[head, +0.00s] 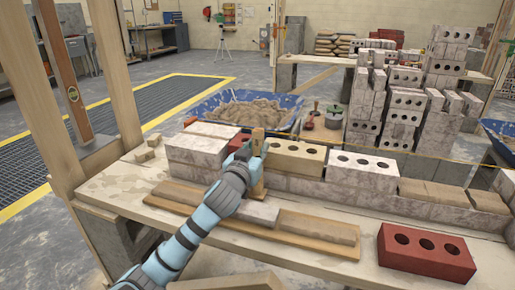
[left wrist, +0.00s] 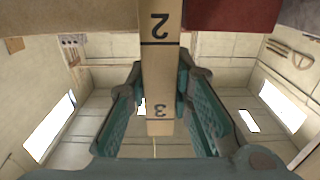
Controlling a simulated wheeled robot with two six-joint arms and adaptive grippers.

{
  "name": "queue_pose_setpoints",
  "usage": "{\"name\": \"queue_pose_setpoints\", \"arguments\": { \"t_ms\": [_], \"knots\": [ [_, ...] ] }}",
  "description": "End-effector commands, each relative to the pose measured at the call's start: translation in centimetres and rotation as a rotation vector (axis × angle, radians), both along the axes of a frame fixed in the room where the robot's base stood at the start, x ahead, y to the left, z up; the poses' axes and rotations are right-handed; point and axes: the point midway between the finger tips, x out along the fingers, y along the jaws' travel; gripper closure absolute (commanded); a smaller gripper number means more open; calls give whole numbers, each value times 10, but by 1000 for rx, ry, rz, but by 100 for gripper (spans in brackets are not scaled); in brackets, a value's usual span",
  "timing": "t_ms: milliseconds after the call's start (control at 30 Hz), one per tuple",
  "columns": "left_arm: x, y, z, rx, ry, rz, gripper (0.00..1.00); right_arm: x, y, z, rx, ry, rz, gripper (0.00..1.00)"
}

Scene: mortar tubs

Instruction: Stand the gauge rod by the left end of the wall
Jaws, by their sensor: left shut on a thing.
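The gauge rod (head: 258,165) is a narrow wooden stick, held roughly upright at the front of the wall's left part. In the left wrist view the rod (left wrist: 160,65) shows the numbers 2 and 3. My left gripper (head: 248,155) is shut on the rod, with its fingers (left wrist: 160,100) on both sides of it. The wall (head: 330,192) is a row of grey blocks along the bench, with pale and tan holed bricks on top. Its left end (head: 197,158) is built of stacked pale blocks. I cannot tell whether the rod's foot touches anything. My right gripper is not in view.
Flat boards and a grey slab (head: 320,227) lie along the wall's front. A loose red brick (head: 425,252) lies at the front right. A blue mortar tub (head: 290,101) and brick stacks (head: 400,120) stand behind. A wooden post (head: 118,75) rises at the left.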

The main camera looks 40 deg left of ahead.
Motion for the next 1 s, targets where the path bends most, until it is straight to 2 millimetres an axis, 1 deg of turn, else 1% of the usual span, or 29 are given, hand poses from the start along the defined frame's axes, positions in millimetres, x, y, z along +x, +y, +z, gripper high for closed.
{"name": "queue_pose_setpoints", "arguments": {
  "t_ms": [267,300,433,767,867,967,1000],
  "knots": [
    [0,0,-4,0,0,0,100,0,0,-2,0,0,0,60],
    [0,0,-4,0,0,0,76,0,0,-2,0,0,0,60],
    [0,0,-3,0,0,0,56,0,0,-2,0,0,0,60],
    [-3,-1,-4,1,1,0,56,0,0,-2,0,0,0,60],
    [-16,-6,-4,3,2,-1,56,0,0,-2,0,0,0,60],
    [-40,-14,-4,5,4,-2,56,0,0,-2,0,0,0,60],
    [-51,-18,-4,5,3,-3,56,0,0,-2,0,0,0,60]
  ]
}}
